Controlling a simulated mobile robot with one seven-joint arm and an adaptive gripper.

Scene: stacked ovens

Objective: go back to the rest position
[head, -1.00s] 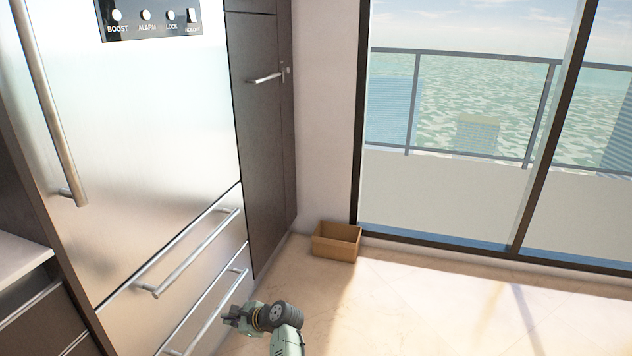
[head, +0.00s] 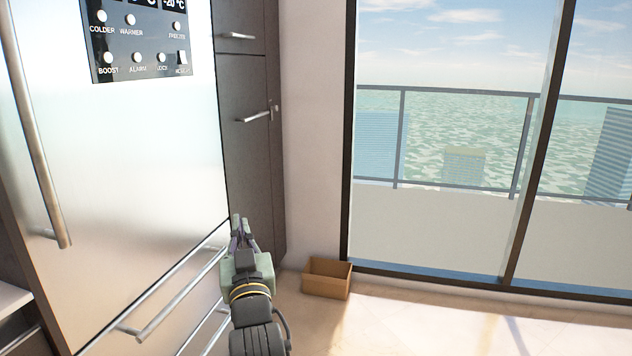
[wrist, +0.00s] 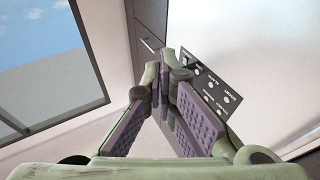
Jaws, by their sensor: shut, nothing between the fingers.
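My gripper (head: 238,222) points upward in the lower middle of the head view, in front of the fridge and the dark tall cabinet. Its fingers are together with nothing between them. In the wrist view my gripper (wrist: 166,62) shows its purple pads converging at the tips, with the fridge panel behind on the right. No object is held. I cannot tell the exact gap between the gripper and the fridge front.
The steel fridge (head: 130,170) with its long handle (head: 40,150) and drawer handle (head: 175,295) fills the left. A dark cabinet (head: 245,160) stands beside it. A cardboard box (head: 327,279) sits on the floor by the window. The floor (head: 420,325) on the right is clear.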

